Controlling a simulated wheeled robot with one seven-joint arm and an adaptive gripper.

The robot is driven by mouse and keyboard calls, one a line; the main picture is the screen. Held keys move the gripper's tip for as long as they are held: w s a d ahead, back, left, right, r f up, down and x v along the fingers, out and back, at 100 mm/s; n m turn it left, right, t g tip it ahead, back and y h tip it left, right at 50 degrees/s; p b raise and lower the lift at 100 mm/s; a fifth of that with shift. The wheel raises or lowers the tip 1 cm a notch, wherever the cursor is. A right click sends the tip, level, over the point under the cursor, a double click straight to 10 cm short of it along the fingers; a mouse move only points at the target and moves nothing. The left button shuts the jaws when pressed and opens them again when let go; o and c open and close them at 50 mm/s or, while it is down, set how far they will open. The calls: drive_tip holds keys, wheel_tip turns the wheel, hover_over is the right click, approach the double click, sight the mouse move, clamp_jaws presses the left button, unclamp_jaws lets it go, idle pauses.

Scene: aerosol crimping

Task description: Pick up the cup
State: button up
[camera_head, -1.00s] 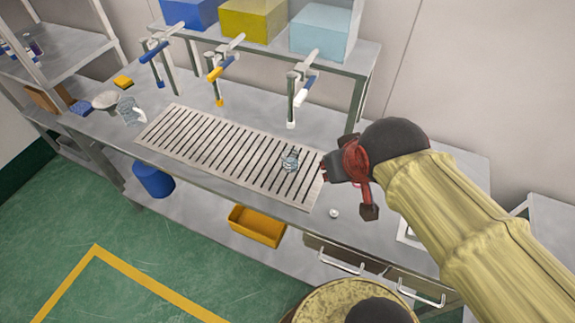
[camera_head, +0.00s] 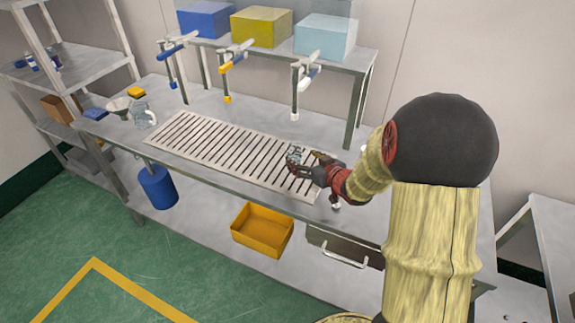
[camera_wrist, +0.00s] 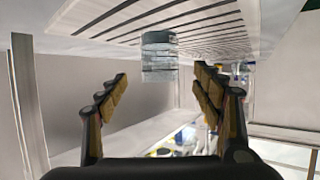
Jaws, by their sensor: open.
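A small clear glass cup (camera_head: 295,154) stands on the right part of the slotted metal drain grate (camera_head: 190,146) on the workbench. My gripper (camera_head: 304,165) reaches in low from the right, close to the cup, and partly covers it in the head view. In the wrist view, which appears upside down, the cup (camera_wrist: 159,57) lies ahead between the lines of my two open fingers (camera_wrist: 160,78), with a gap on each side. No finger visibly touches the cup. I cannot tell exactly how far it is beyond the fingertips.
Several taps stand behind the grate, the white-handled tap (camera_head: 305,78) nearest the cup. Above them a shelf holds a light-blue box (camera_head: 323,38) and others. A clear jug (camera_head: 144,115) and a funnel (camera_head: 118,107) stand at the bench's left. The grate left of the cup is clear.

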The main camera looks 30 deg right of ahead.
sight(294, 155)
drive_tip(key=b+x, duration=0.3)
drive_tip(key=x, duration=0.4)
drive_tip(key=shift+w+f, duration=0.25)
drive_tip(key=shift+f, duration=0.1)
drive_tip(key=shift+r, duration=0.1)
drive_tip(key=c, duration=1.3)
